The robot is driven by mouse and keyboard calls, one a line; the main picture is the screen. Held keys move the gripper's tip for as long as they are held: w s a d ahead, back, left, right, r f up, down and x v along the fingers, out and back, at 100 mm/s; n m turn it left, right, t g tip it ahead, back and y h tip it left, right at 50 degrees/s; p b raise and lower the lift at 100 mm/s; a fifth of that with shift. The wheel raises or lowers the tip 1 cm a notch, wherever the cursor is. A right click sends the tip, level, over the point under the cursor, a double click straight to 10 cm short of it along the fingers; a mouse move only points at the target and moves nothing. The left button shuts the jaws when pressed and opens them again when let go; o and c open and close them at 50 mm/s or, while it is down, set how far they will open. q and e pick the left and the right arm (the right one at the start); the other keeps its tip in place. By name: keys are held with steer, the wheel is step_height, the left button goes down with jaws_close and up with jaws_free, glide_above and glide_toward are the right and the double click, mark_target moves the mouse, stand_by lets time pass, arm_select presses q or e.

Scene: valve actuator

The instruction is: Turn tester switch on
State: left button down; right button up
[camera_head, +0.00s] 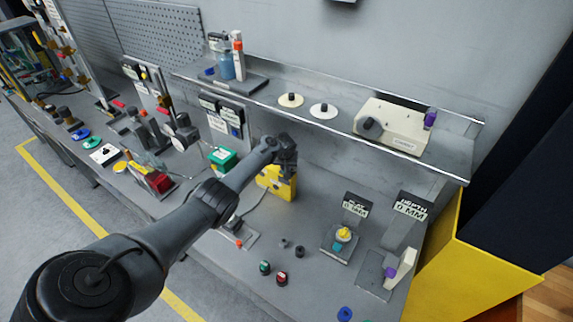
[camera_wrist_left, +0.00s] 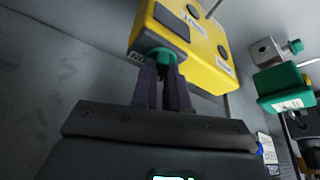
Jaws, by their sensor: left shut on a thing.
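The yellow tester box (camera_head: 283,188) stands on the bench under the shelf, partly hidden behind my left gripper (camera_head: 287,170). In the left wrist view the tester (camera_wrist_left: 207,52) fills the top centre, with a dark panel and white labels. A green switch knob (camera_wrist_left: 160,55) sticks out of its face. My left gripper (camera_wrist_left: 163,70) is shut on this knob, one dark finger on each side of it. The fingers hide part of the knob, so its exact setting cannot be read. My right gripper is not in view.
A green box (camera_head: 222,158) stands just left of the tester. A metal shelf (camera_head: 270,105) runs above and behind it. Two gauge displays (camera_head: 357,205) (camera_head: 412,207) and several small knobs are on the bench to the right.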

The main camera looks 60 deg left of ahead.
arm_select(q)
steer(key=m, duration=0.2)
steer(key=shift+s+a+m+t+h, duration=0.1)
steer(key=shift+m+t+h, duration=0.3)
steer(key=shift+a+f+m+b, duration=0.15)
steer(key=shift+m+b, duration=0.45)
steer(key=shift+m, duration=0.3)
steer(key=m+h+b, duration=0.2)
steer(key=m+b, duration=0.2)
steer(key=b, duration=0.3)
steer(key=m+h+b, duration=0.1)
steer(key=m+b, duration=0.3)
steer(key=b, duration=0.3)
steer(key=shift+a+f+t+h+b, duration=0.1)
steer(key=shift+a+t+h+b, duration=0.1)
steer(key=shift+t+h+b, duration=0.2)
steer(key=shift+s+m+b, duration=0.1)
steer(key=shift+m+b, duration=0.5)
steer(key=shift+b, duration=0.15)
steer(key=shift+r, duration=0.2)
steer(key=c, duration=1.1)
jaws_free()
steer(key=shift+c, duration=0.2)
